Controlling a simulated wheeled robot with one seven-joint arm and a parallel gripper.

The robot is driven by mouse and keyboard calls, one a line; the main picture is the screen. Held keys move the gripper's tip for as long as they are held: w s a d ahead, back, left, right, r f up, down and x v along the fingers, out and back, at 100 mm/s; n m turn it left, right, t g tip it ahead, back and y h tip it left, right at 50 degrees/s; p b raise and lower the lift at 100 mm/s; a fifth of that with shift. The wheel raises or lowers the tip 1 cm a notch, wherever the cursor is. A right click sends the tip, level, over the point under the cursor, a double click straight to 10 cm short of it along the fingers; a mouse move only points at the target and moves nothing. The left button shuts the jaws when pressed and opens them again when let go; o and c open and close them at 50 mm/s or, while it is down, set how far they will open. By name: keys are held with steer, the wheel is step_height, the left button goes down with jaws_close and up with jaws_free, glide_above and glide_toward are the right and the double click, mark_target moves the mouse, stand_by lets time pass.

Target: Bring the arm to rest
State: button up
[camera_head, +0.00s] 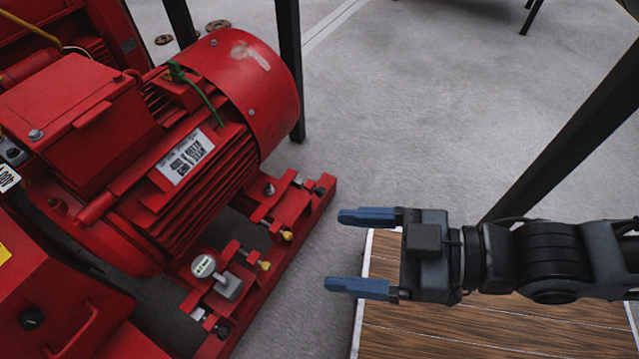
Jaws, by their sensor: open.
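My gripper (362,252) is in the right half of the head view, at the end of my dark arm, which reaches in from the right edge. Its two blue fingers point left and stand well apart. Nothing is between them. The fingertips are clear of the red motor frame to their left in the picture. Part of my gripper and arm overlaps the wooden tabletop in this view; the height between them is hard to tell.
A red motor (200,130) on a red base (290,245) fills the left. A wooden tabletop (480,335) is at lower right. Dark posts (289,60) stand behind. Grey floor (420,110) is open at upper middle.

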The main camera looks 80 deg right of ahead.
step_height(320, 180, up, 32)
steer(key=p, duration=3.1)
steer(key=shift+f, duration=0.15)
